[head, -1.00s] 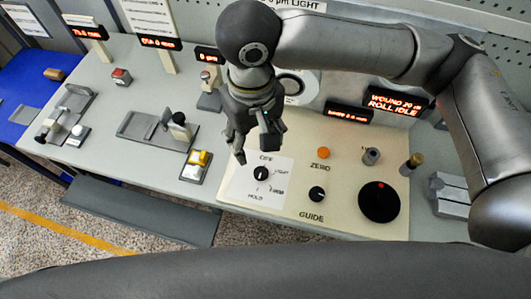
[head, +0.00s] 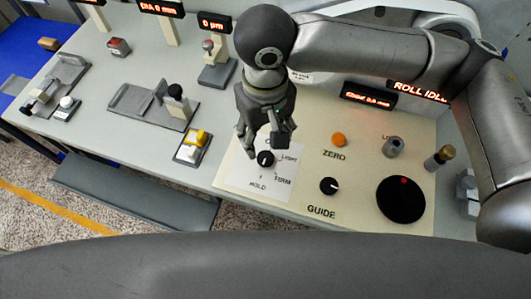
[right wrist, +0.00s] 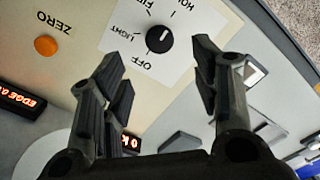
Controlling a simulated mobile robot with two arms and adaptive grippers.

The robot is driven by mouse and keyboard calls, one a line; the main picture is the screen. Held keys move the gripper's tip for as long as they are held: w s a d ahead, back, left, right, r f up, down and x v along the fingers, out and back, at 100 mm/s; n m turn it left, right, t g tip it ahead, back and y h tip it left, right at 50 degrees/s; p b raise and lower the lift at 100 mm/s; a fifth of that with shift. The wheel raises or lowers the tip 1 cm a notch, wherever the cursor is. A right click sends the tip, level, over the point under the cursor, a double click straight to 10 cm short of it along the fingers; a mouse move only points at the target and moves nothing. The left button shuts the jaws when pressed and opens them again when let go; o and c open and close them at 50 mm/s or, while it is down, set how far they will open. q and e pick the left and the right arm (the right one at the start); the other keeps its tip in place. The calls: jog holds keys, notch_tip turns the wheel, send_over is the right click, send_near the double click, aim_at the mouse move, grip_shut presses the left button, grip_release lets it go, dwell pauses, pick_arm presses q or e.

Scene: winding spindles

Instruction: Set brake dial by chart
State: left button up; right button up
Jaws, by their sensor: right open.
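The brake dial (head: 265,158) is a black knob on a white card (head: 235,178) with OFF, LIGHT, FIRM and HOLD around it. It also shows in the right wrist view (right wrist: 160,40), with a small white mark on top; I cannot tell for sure which label the mark faces. My right gripper (head: 266,147) is open and empty above the dial, its fingers partly covering the OFF side in the head view. In the right wrist view the fingers (right wrist: 160,72) are spread, with the dial beyond and between them, apart from both. My left gripper is not in view.
Lit displays line the back.

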aim_at(266, 157)
notch_tip(266, 157, down, 9)
jog(key=shift+r, duration=0.15)
